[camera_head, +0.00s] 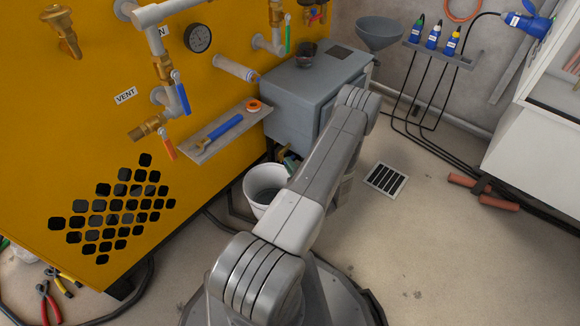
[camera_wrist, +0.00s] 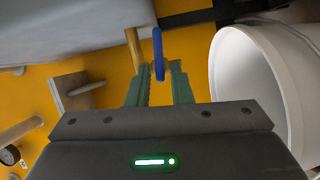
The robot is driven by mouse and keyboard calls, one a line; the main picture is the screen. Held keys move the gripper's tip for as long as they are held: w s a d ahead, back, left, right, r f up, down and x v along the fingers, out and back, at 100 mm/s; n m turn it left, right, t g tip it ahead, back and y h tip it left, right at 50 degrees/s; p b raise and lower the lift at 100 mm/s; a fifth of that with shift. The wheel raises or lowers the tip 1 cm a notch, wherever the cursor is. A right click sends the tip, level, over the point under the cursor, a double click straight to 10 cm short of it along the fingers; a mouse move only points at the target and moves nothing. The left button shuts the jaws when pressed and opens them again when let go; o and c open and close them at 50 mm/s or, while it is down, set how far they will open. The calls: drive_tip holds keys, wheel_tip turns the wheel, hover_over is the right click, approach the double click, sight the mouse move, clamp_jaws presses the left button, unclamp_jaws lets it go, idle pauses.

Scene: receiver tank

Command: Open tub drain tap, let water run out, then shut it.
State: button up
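The grey tub (camera_head: 290,118) sits against the yellow panel, and its underside shows at the top left of the wrist view (camera_wrist: 75,25). The drain tap has a blue lever (camera_wrist: 158,52) beside a brass pipe (camera_wrist: 133,48) in the wrist view. In the head view, my arm largely hides the tap. My gripper (camera_wrist: 160,72) has its green fingers apart, with the blue lever showing between or just beyond their tips; contact is unclear. A white bucket (camera_head: 248,186) stands on the floor below the tub, and its rim shows close at right in the wrist view (camera_wrist: 228,80). No water stream is visible.
Several valves and pipes project from the yellow panel (camera_head: 100,70). A shelf (camera_head: 215,138) holds a blue tool and orange tape. A floor grate (camera_head: 386,180) lies right of my arm, with cables (camera_head: 420,140) beyond. Floor at lower right is clear.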

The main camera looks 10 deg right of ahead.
clamp_jaws()
drive_tip(key=shift+f+n+t+b, duration=0.15)
drive_tip(key=shift+n+t+b, duration=0.15)
drive_tip(key=shift+n+b, duration=0.65)
drive_tip(key=shift+m, duration=0.25)
drive_tip(key=shift+o, duration=1.8)
unclamp_jaws()
drive_tip(key=shift+s, duration=0.1)
drive_tip(key=p+v, duration=0.3)
drive_tip(key=v, duration=1)
drive_tip(key=shift+s, duration=0.3)
drive_tip(key=shift+d, duration=0.1)
